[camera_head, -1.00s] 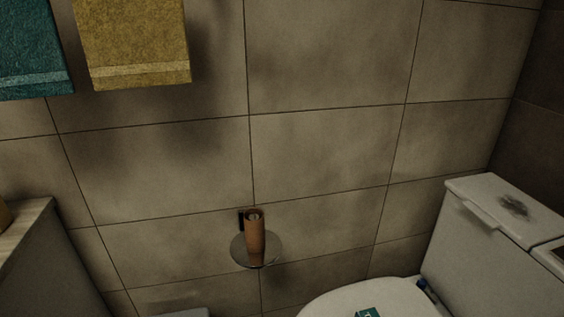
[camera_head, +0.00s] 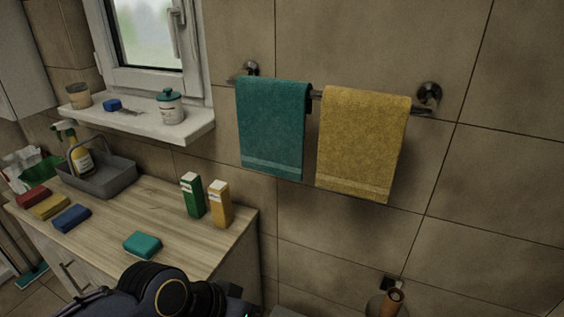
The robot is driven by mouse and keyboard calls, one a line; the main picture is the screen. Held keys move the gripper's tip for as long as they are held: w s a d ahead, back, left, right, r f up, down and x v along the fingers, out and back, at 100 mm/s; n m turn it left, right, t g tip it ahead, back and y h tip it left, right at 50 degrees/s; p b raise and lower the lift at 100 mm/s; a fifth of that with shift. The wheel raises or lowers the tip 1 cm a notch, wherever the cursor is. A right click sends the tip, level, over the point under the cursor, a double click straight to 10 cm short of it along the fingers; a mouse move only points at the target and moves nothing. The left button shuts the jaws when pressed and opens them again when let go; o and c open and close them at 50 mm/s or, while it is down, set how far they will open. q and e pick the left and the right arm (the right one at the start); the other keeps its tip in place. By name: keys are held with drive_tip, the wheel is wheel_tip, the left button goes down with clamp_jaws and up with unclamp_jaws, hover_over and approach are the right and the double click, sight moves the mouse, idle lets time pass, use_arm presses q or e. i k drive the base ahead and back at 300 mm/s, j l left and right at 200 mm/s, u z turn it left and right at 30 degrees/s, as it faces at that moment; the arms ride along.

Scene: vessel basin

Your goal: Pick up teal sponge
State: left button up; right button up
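The teal sponge (camera_head: 142,244) lies flat on the wooden counter (camera_head: 120,215), near its front edge. It is apart from the other sponges. Part of my dark arm shows at the bottom of the view, just in front of and to the right of the sponge. Neither gripper's fingers can be made out in the view.
Red (camera_head: 33,196), yellow (camera_head: 51,206) and blue (camera_head: 71,218) sponges lie at the counter's left. A grey caddy (camera_head: 104,181) stands behind them. Green (camera_head: 193,195) and yellow (camera_head: 220,204) cartons stand at the right. The counter's middle is clear. Teal (camera_head: 271,125) and yellow (camera_head: 362,140) towels hang on the wall.

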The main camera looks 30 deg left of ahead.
sight(143, 247)
drive_tip(key=u, duration=2.15)
drive_tip(key=i+j+z, duration=0.2)
drive_tip(key=z, duration=0.15)
drive_tip(key=i+j+z, duration=0.15)
drive_tip(key=j+z, duration=0.15)
drive_tip(key=i+j+z, duration=0.15)
drive_tip(key=j+z, duration=0.2)
drive_tip(key=i+j+z, duration=0.1)
drive_tip(key=j+z, duration=0.2)
drive_tip(key=j, duration=0.1)
